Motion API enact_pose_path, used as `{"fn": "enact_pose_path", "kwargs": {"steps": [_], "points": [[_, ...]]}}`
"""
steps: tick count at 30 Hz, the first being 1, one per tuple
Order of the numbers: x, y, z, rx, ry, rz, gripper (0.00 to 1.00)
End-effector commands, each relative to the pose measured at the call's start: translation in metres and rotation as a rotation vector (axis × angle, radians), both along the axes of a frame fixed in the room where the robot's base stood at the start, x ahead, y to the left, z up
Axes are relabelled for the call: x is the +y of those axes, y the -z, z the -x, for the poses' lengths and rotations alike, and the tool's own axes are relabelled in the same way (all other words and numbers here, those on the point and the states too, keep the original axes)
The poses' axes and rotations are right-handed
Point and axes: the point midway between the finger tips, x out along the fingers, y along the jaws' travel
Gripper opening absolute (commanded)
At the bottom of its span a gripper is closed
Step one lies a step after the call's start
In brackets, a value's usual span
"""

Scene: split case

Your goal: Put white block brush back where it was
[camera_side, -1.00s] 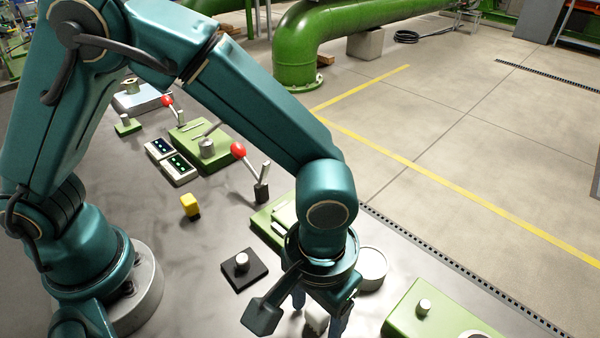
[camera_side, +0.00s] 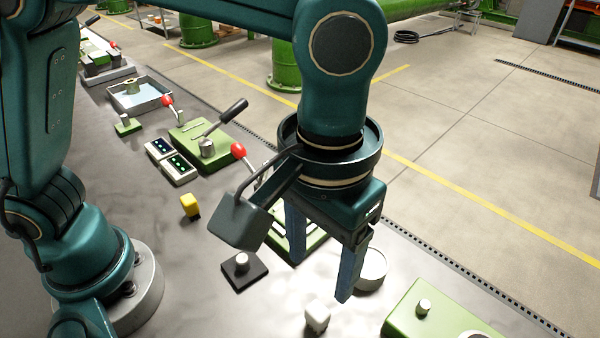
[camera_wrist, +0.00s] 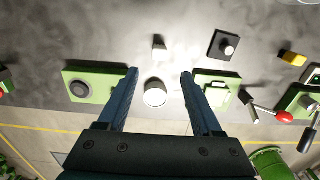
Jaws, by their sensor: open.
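The white block brush (camera_side: 317,316) stands on the dark table near the bottom of the side view. In the wrist view it is a small pale block (camera_wrist: 159,47) beyond the fingertips, touched by neither finger. My gripper (camera_side: 320,281) is open and empty, raised above the table. Its two blue fingers are wide apart in the wrist view (camera_wrist: 159,73).
A black square base with a peg (camera_side: 241,264) is to the left, with a yellow block (camera_side: 190,206) beyond. Green fixtures (camera_side: 437,314) stand at right and behind my fingers. Bare table surrounds the brush.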

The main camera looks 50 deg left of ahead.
Motion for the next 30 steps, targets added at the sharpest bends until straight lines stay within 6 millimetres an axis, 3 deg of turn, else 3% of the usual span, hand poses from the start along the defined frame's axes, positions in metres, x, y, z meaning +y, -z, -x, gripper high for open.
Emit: {"fn": "enact_pose_path", "kwargs": {"steps": [5, 12, 19, 24, 30], "points": [[0.023, -0.017, -0.007, -0.036, -0.009, 0.029, 0.67], [0.097, -0.043, -0.011, -0.184, -0.015, 0.088, 0.67], [0.159, -0.044, 0.009, -0.354, -0.014, 0.072, 0.67], [0.185, -0.035, 0.024, -0.446, -0.009, 0.029, 0.67], [0.195, -0.028, 0.03, -0.487, -0.002, 0.0, 0.67]]}}
